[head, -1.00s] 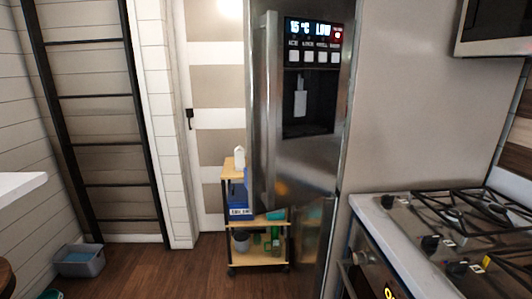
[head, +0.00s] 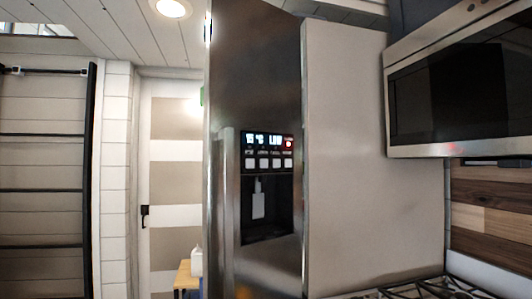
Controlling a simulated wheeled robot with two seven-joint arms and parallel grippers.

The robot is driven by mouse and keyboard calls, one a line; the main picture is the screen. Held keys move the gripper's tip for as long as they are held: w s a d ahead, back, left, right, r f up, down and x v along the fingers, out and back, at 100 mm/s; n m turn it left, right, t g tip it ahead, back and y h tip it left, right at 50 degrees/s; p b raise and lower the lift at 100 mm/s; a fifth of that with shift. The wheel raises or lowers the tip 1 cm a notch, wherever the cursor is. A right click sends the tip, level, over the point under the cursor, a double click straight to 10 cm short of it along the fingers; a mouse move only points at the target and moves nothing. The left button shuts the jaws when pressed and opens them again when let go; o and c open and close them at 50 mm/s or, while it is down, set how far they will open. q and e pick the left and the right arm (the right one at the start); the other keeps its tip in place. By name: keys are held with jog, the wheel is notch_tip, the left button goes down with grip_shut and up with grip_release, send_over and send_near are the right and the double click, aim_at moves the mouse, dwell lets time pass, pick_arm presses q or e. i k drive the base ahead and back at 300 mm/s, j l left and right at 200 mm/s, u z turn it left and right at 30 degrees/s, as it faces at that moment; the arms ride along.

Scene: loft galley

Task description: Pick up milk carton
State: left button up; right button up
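A small white container (head: 197,262) stands on a yellow-topped cart (head: 184,277) at the bottom of the head view, left of the fridge. The fridge front hides its right side, and I cannot tell whether it is the milk carton. No other carton shows. The steel fridge (head: 272,85) with a lit dispenser panel (head: 269,150) fills the middle of the view. Neither of my grippers is in view.
A white and beige door (head: 174,178) is behind the cart. A black ladder (head: 88,180) leans at the left wall. A microwave (head: 455,95) hangs at the upper right, above a gas stove (head: 425,288). The floor is out of view.

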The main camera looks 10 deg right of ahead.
aim_at(197, 256)
jog(key=i+j+z, duration=0.15)
jog(key=z, duration=0.3)
jog(key=i+j+z, duration=0.25)
jog(key=z, duration=0.2)
jog(key=i+j+z, duration=0.15)
jog(key=j+z, duration=0.15)
jog(key=z, duration=0.2)
